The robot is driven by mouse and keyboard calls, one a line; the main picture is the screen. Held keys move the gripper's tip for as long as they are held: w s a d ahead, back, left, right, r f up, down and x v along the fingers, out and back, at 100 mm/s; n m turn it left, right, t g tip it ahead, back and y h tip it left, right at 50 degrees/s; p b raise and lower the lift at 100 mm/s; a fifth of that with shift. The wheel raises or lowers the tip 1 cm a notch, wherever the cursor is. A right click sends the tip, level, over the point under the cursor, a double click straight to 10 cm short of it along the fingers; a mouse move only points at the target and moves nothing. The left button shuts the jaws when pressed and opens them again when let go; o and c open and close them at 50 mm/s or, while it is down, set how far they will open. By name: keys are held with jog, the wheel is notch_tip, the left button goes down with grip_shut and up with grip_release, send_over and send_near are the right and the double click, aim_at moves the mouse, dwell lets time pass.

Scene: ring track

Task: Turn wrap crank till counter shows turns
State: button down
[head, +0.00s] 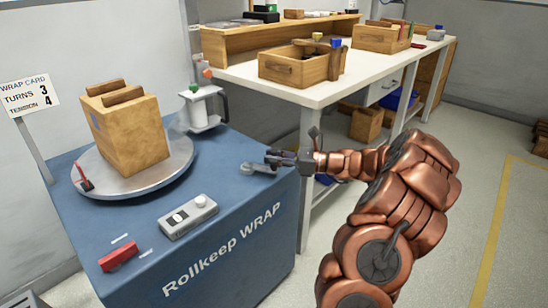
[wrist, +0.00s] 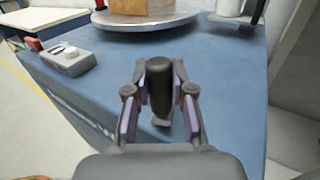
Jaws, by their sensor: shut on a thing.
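My gripper (head: 284,157) is at the right edge of the blue wrap machine (head: 225,215). In the wrist view my gripper (wrist: 160,92) is shut on the dark upright crank handle (wrist: 159,82), with a finger on each side. The crank's grey arm (head: 257,169) lies low on the machine top, partly hidden by the gripper. A turntable (head: 172,172) carries a wooden box (head: 130,135). The wrap card (head: 28,94) reads turns 3, tension 4. A grey control box (head: 188,217) with pale knobs sits in front; I cannot read any count on it.
A film roll post (head: 202,108) stands behind the crank. A red block (head: 118,257) is at the machine's front left. A white workbench (head: 320,90) with wooden crates is behind right. Open floor lies to the right.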

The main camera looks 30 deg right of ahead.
jog(key=shift+s+r+p, duration=0.1)
jog(key=shift+p, duration=0.25)
jog(key=shift+a+m+t+h+p, duration=0.1)
jog(key=shift+m+t+h+p, duration=0.2)
jog(key=shift+h, duration=0.1)
jog(key=shift+s+a+r+m+t+h+p, duration=0.1)
jog(key=shift+s+a+m+t+h+p, duration=0.35)
jog(key=shift+p, duration=0.55)
jog(key=shift+a+p, duration=0.55)
jog(key=shift+p, duration=0.35)
jog(key=shift+s+a+p, duration=0.2)
jog(key=shift+a+p, duration=0.35)
jog(key=shift+a, duration=0.05)
jog(key=shift+f, duration=0.2)
jog(key=shift+d, duration=0.2)
